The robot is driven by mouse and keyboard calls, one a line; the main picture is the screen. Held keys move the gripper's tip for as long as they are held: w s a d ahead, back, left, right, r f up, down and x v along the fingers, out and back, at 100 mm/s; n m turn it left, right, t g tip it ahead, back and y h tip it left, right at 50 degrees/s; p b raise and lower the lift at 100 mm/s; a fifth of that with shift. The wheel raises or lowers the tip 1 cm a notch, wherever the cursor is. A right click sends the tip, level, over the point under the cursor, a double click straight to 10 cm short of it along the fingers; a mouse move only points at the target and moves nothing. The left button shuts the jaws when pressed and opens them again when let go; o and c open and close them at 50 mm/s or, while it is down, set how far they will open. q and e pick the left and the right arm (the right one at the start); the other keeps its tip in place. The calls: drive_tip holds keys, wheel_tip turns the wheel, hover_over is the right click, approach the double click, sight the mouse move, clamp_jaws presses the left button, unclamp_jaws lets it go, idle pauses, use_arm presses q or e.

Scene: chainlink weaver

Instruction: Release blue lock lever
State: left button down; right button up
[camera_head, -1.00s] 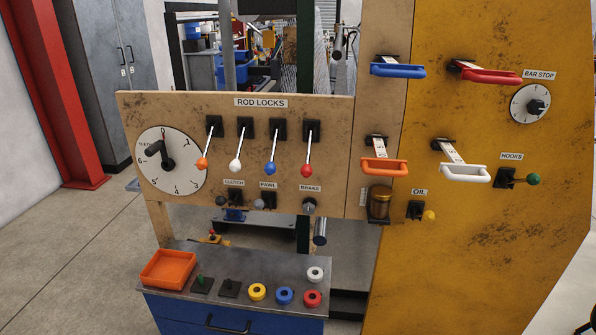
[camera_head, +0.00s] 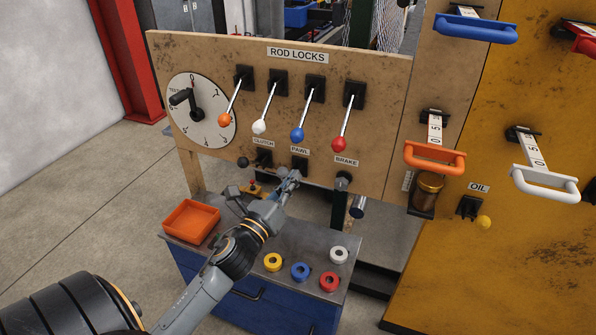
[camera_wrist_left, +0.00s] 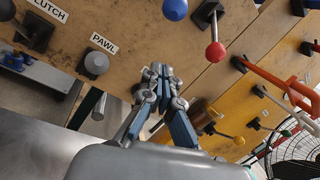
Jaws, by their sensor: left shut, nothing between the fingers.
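The blue lock lever, with its blue knob (camera_head: 297,135), hangs down from its black mount in the ROD LOCKS row, between the white lever (camera_head: 259,126) and the red lever (camera_head: 339,144). In the left wrist view the blue knob (camera_wrist_left: 175,9) is cut by the top edge. My left gripper (camera_head: 291,178) is shut and empty, below the blue knob and apart from it, in front of the PAWL control. Its fingertips (camera_wrist_left: 160,72) also show in the left wrist view, between the PAWL knob (camera_wrist_left: 96,63) and the red knob (camera_wrist_left: 215,51). My right gripper is out of view.
An orange lever (camera_head: 225,119) and a dial (camera_head: 202,113) are at the left of the panel. The BRAKE knob (camera_head: 343,179) is right of my gripper. Below, a bench (camera_head: 320,253) carries an orange tray (camera_head: 192,222) and several coloured rings. Larger handles stick out at the right.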

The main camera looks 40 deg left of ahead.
use_arm(q)
drive_tip(key=w+a+r+p, duration=0.2)
drive_tip(key=w+r+p, duration=0.1)
drive_tip(key=w+r, duration=0.1)
drive_tip(key=shift+p+x, duration=0.3)
drive_tip(key=shift+x, duration=0.6)
drive_tip(key=shift+w+d, duration=0.1)
drive_tip(key=shift+r, duration=0.1)
